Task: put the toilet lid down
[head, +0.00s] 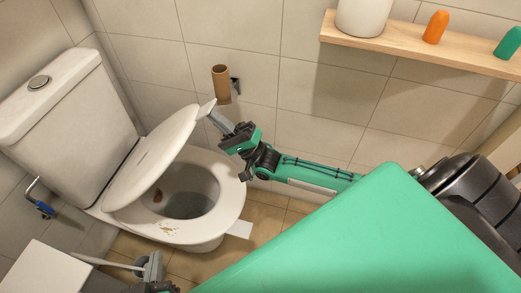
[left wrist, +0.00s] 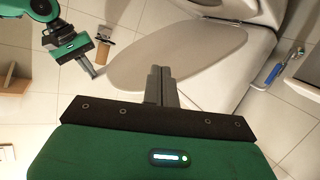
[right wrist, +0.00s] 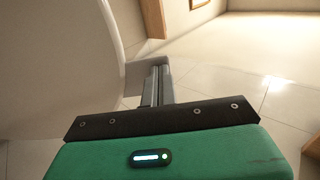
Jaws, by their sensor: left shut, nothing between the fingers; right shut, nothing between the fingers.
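The toilet lid (head: 155,158) is part-way down, tilted over the open bowl (head: 190,203). Its hinge is at the tank side and its free edge is up. The lid also shows in the left wrist view (left wrist: 185,55) and fills the left of the right wrist view (right wrist: 55,55). My right gripper (head: 209,108) is shut and empty at the lid's upper free edge; I cannot tell whether it touches. My left gripper (head: 154,262) is shut and empty, low in front of the toilet. In the left wrist view its fingers (left wrist: 161,72) point toward the lid, apparently apart from it.
The white tank (head: 65,105) stands behind the lid. A cardboard roll (head: 221,84) is on the wall beyond my right gripper. A wooden shelf (head: 400,43) holds a white container and two bottles. A blue-handled brush (head: 45,209) hangs at left. A white box (head: 40,272) is at lower left.

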